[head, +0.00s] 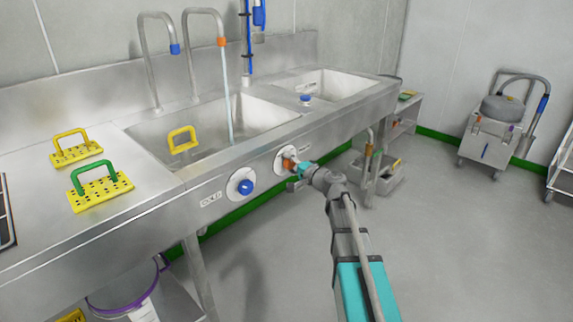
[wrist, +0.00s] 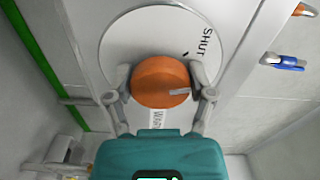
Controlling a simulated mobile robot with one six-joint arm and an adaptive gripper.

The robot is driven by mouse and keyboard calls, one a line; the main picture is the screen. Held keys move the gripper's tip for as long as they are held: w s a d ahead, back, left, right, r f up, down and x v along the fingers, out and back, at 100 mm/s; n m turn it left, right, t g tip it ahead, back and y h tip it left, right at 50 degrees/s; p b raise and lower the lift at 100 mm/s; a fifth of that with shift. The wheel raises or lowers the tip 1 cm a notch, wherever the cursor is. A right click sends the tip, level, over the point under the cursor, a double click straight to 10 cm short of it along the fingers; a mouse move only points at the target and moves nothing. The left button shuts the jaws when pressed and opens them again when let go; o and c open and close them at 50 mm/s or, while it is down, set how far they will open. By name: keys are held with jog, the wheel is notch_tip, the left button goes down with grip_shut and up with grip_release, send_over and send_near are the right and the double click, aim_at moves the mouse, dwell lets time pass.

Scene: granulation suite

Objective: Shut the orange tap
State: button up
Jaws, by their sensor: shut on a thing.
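The orange tap (wrist: 160,82) is a round knob on a white disc (wrist: 120,40) on the sink's front panel. In the wrist view the disc reads "SHUT" at the upper right, and a grey mark on the knob points to the right. My gripper (wrist: 160,85) has one finger on each side of the knob and is shut on it. In the head view my gripper (head: 295,166) partly hides the orange tap (head: 287,163). Water runs from the orange-tipped spout (head: 221,42) into the left basin (head: 205,135).
A blue tap (head: 245,187) sits left of the orange one on the same panel. A yellow-handled item (head: 182,140) is in the basin. Yellow perforated plates lie on the counter (head: 135,180). The floor (head: 455,250) to the right is clear.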

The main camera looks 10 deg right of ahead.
jog(key=n, duration=0.5)
jog(key=shift+s+f+n, duration=0.1)
jog(key=shift+s+n, duration=0.05)
jog(key=shift+n, duration=0.15)
dwell(0.4)
jog(key=o, duration=1.1)
jog(key=shift+d, duration=0.15)
jog(key=v, duration=1.1)
jog(key=shift+s+d, duration=0.2)
jog(key=shift+s, duration=0.1)
